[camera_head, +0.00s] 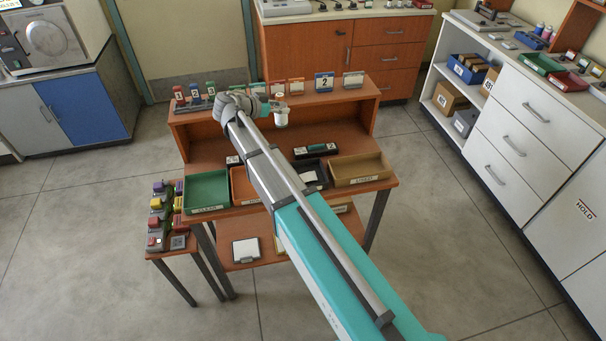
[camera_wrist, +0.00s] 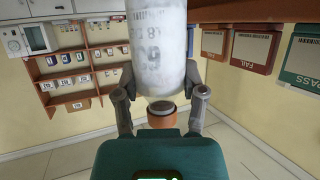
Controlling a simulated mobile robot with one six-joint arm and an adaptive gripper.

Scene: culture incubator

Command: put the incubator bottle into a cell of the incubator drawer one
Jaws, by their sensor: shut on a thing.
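The incubator bottle (camera_wrist: 157,45) is whitish with grey printed text and an orange-brown cap (camera_wrist: 161,115). In the wrist view it is between the two fingers of my gripper (camera_wrist: 160,93), its cap end nearest the palm. In the head view my gripper (camera_head: 270,106) holds the small white bottle (camera_head: 281,119) in the air in front of the raised shelf of the wooden bench. The gripper is shut on the bottle. I cannot make out incubator drawer one or its cells in either view.
The wooden bench (camera_head: 270,147) carries a green tray (camera_head: 207,191), a wooden tray (camera_head: 361,171) and numbered cards along its top shelf. A small side table with coloured items stands left. Cabinets with drawers (camera_head: 520,145) stand right. Floor lies clear between them.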

